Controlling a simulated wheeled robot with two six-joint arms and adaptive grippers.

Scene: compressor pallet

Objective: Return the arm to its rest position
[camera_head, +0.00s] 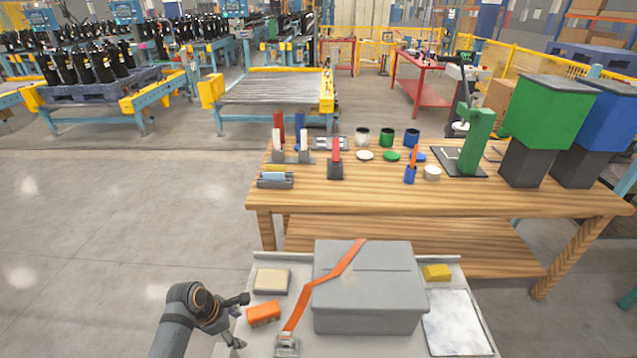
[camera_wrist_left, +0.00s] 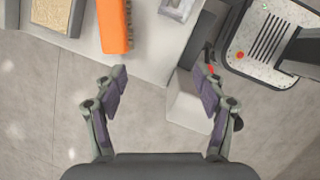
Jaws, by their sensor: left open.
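My left gripper (camera_head: 239,321) is at the left edge of the grey cart top, beside an orange block. In the left wrist view the left gripper (camera_wrist_left: 160,88) is open, with its two fingers wide apart and nothing between them. The orange block (camera_head: 263,314) lies on the cart just ahead of the fingers, and it also shows in the left wrist view (camera_wrist_left: 114,25). My left arm comes in from the bottom left of the head view. My right gripper shows in neither view.
The grey cart (camera_head: 484,322) carries a lidded grey box (camera_head: 368,290) with an orange strap (camera_head: 318,284), a beige block (camera_head: 271,280) and a yellow block (camera_head: 437,272). A wooden workbench (camera_head: 450,204) with cans and tools stands behind. The floor (camera_head: 110,230) at left is clear.

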